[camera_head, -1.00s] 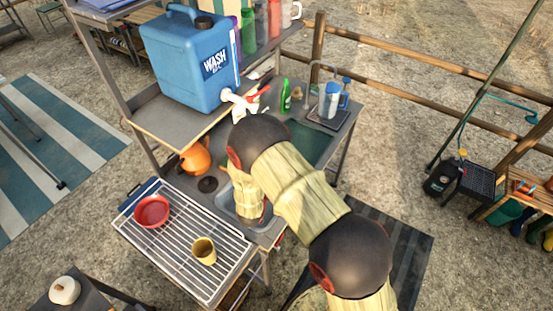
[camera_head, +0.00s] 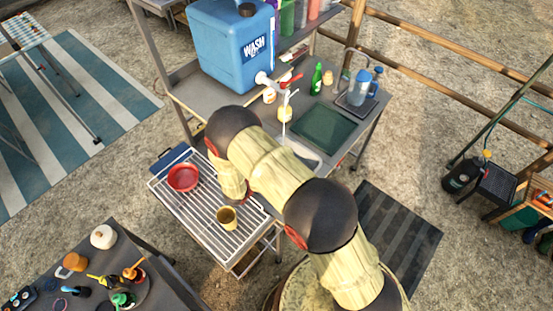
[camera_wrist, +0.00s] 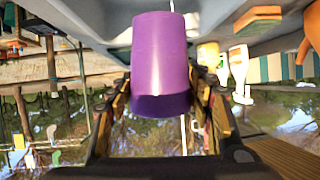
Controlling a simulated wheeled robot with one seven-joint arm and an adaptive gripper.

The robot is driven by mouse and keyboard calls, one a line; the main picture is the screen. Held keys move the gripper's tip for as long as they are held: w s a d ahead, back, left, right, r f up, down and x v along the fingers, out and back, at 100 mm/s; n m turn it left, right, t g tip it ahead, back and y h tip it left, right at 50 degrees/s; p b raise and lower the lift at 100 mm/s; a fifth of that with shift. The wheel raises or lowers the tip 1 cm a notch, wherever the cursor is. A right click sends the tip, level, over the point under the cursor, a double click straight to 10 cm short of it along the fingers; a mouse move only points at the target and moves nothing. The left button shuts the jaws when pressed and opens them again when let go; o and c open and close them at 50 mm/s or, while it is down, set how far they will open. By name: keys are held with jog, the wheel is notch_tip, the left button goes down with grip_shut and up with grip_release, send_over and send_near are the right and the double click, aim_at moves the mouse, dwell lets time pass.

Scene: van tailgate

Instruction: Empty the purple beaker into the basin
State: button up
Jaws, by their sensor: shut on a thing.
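The purple beaker (camera_wrist: 160,60) is held between the two fingers of my gripper (camera_wrist: 163,92) in the wrist view. The wrist picture is upside down, with bottles hanging neck-down. I cannot tell which end of the beaker is its mouth, or whether anything is in it. In the head view my arm hides the beaker and gripper. The grey basin (camera_head: 308,157) is set in the counter between the wire rack and the dark green panel, partly hidden by my arm.
A wire rack (camera_head: 188,207) holds a red bowl (camera_head: 184,178) and a yellow cup (camera_head: 227,218). A blue water container (camera_head: 232,45) with a tap stands on the shelf above. A green bottle (camera_head: 316,78) and a blue-lidded jug (camera_head: 358,88) stand at the back of the counter.

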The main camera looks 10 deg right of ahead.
jog(key=shift+f+m+g+y+p, duration=0.2)
jog(key=shift+m+g+y+p, duration=0.15)
jog(key=shift+y+p, duration=0.5)
jog(key=shift+a+f+m+g+y, duration=0.1)
jog(key=shift+f+m+g+y, duration=0.35)
jog(key=shift+y, duration=0.6)
jog(key=shift+s+a+f+y+b, duration=0.1)
jog(key=shift+f+y+b, duration=0.6)
jog(key=shift+y, duration=0.1)
jog(key=f+y+b, duration=0.1)
jog(key=b, duration=0.1)
jog(key=shift+m+g+b, duration=0.3)
jog(key=shift+g, duration=0.1)
jog(key=shift+f+y+b, duration=0.1)
jog(key=shift+y+b, duration=0.4)
jog(key=shift+b, duration=0.25)
jog(key=f+y+b, duration=0.1)
jog(key=b, duration=0.7)
jog(key=shift+m+g+y, duration=0.3)
jog(key=shift+g+y, duration=0.1)
jog(key=y+b, duration=0.1)
jog(key=b, duration=0.2)
jog(key=y+b, duration=0.1)
jog(key=b, duration=0.3)
jog(key=shift+d+r, duration=0.35)
jog(key=shift+d, duration=0.05)
